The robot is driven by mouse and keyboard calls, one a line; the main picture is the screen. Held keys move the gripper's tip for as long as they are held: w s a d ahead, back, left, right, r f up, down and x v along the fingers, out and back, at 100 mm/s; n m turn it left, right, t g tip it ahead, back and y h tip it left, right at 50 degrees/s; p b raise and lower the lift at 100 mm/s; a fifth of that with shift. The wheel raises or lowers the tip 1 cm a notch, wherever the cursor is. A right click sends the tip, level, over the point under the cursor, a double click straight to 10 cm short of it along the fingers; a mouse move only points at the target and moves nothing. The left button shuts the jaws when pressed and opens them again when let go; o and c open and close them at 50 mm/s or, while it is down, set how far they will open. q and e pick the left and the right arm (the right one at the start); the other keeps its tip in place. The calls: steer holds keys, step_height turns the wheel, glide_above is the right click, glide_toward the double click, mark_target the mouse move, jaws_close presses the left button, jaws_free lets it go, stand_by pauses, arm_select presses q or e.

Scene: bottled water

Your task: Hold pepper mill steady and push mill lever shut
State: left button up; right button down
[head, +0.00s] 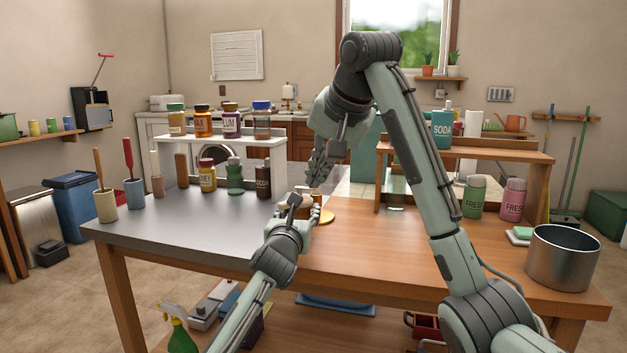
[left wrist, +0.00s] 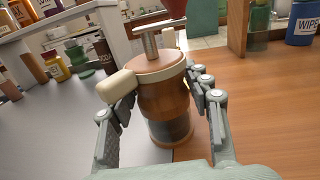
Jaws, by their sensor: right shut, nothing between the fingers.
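The pepper mill (left wrist: 165,103) stands upright on the table in the left wrist view, with a copper-brown body and a dark lower section. Its lever has a pale cream knob (left wrist: 117,87) sticking out to the left, and a metal shaft rises from its top. My left gripper (left wrist: 161,90) has a finger on each side of the mill, drawn in against its upper body; the left fingertip is partly hidden by the knob. In the head view, my left gripper (head: 302,208) mostly hides the mill. My right gripper (head: 318,162) is shut and empty, above and slightly right of it.
A wooden shelf (head: 480,150) is to the right, with a metal pot (head: 563,258) at the right end. The front tabletop is clear.

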arm_select(q)
steer(key=o, duration=0.5)
steer(key=shift+c, duration=0.2)
steer(key=shift+s, duration=0.1)
